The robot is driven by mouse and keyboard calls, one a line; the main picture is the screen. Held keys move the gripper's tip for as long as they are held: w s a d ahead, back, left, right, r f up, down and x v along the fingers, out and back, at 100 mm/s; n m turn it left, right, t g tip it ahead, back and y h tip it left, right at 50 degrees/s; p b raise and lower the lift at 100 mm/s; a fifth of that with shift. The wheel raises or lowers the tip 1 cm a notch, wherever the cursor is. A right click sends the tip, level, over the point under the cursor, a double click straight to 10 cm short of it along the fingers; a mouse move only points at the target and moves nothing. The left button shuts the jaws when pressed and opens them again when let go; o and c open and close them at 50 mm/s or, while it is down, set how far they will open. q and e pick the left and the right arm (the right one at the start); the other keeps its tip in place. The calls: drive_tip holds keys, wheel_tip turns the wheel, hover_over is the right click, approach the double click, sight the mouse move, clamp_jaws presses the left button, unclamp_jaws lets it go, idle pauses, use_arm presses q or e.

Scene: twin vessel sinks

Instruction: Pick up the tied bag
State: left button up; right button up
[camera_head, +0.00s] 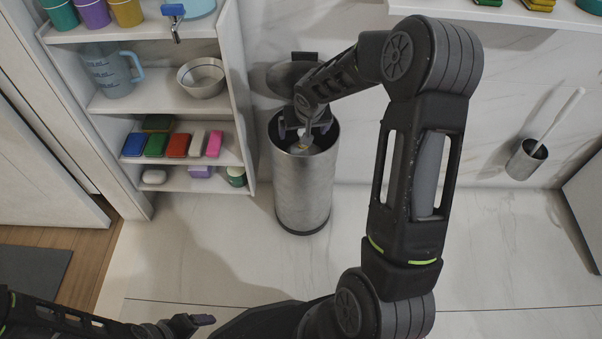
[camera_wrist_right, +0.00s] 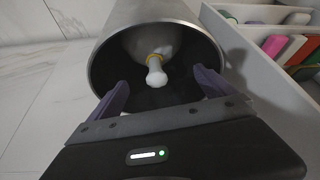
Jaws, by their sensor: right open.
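The tied bag (camera_wrist_right: 156,77) sits inside a metal bin, its pale neck closed by a yellow tie and pointing up towards the bin's mouth. It also shows faintly in the head view (camera_head: 302,148), partly hidden by my gripper. My right gripper (camera_head: 304,129) is at the bin's mouth, pointing down. In the right wrist view its two purple fingers (camera_wrist_right: 160,92) are spread apart on either side of the bag's neck, with nothing between them. My left gripper (camera_head: 198,320) is low at the left of the head view; its opening cannot be made out.
The cylindrical metal bin (camera_head: 302,195) stands on the floor with its dark lid (camera_head: 290,70) raised behind. A shelf unit (camera_head: 225,90) with sponges, a bowl and a jug is close on its left. A brush holder (camera_head: 526,160) hangs at right. The floor in front is mostly clear.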

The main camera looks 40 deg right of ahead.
drive_tip(key=shift+w+d+f+b, duration=0.2)
drive_tip(key=shift+d+f+b, duration=0.2)
drive_tip(key=shift+f, duration=0.4)
drive_tip(key=shift+w+d, duration=0.1)
drive_tip(key=shift+d, duration=0.15)
use_arm(q)
drive_tip(key=shift+w+f, duration=0.3)
drive_tip(key=shift+f, duration=0.2)
drive_tip(key=shift+w+f, duration=0.25)
drive_tip(key=shift+f, duration=0.25)
use_arm(e)
drive_tip(key=shift+r, duration=0.1)
use_arm(q)
drive_tip(key=shift+f+b, duration=0.35)
drive_tip(key=shift+f, duration=0.1)
use_arm(e)
drive_tip(key=shift+x, duration=1.35)
drive_tip(key=b+x, duration=0.2)
drive_tip(key=x, duration=0.3)
drive_tip(key=shift+a+f, duration=0.1)
drive_tip(key=shift+f, duration=0.15)
use_arm(q)
drive_tip(key=shift+w+f, duration=0.25)
drive_tip(key=shift+f, duration=0.9)
